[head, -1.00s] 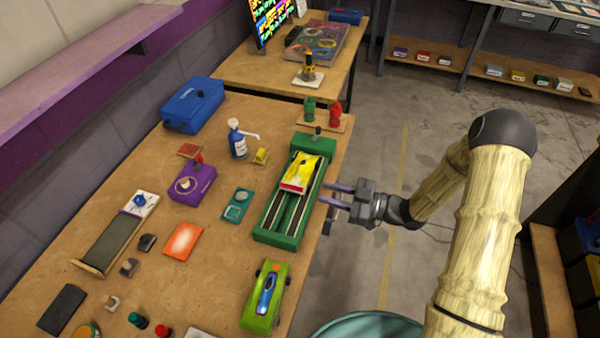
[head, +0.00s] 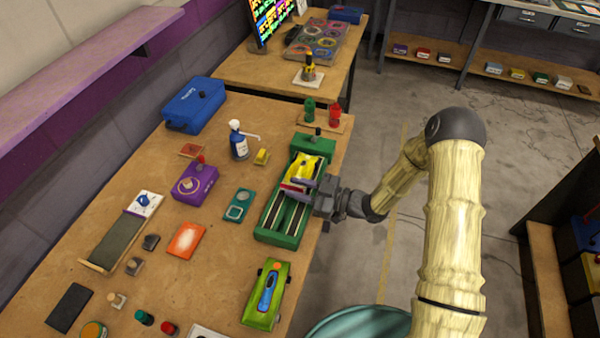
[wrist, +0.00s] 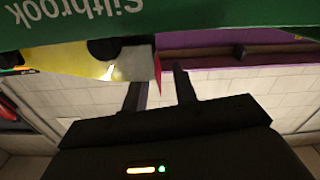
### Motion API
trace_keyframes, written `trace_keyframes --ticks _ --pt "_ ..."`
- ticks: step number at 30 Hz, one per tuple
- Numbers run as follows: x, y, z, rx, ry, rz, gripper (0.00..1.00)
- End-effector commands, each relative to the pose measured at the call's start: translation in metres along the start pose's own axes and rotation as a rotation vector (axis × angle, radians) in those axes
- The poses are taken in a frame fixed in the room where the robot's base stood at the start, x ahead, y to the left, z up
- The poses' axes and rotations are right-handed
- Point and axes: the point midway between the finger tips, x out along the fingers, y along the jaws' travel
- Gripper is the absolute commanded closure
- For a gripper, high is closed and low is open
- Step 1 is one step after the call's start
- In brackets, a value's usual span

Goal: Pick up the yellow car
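The yellow car (head: 310,166) sits on the green slot track (head: 276,235), its red-and-white end toward the near side. My gripper (head: 294,189) reaches over the track from the right at that end, and its fingers partly cover it. In the wrist view the gripper (wrist: 158,84) has two dark fingers standing apart with a gap between them. There the yellow car (wrist: 62,58), with a black wheel and a red end piece, lies mostly left of the fingers. The red piece shows near the gap; I cannot tell whether a finger touches it.
A green car (head: 266,293) with a blue top lies on the table in front of the track. Red and green figures (head: 335,114) stand behind the track. A teal piece (head: 239,204) and a purple box (head: 196,184) lie to its left. Open floor is on the right.

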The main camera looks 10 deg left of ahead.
Motion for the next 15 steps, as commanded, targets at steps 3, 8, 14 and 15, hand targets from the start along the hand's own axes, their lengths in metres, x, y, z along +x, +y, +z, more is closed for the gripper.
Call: trace_keyframes --ticks 3,8,14,15 --pt "0.0116 0.0004 -0.0014 -0.001 0.001 0.000 0.72" --pt "0.0129 0.0005 -0.0001 -0.001 0.001 0.001 0.72" --pt "0.0126 0.0006 -0.0002 -0.001 0.001 0.001 0.72" --pt "0.0126 0.0006 -0.0002 -0.001 0.001 0.001 0.72"
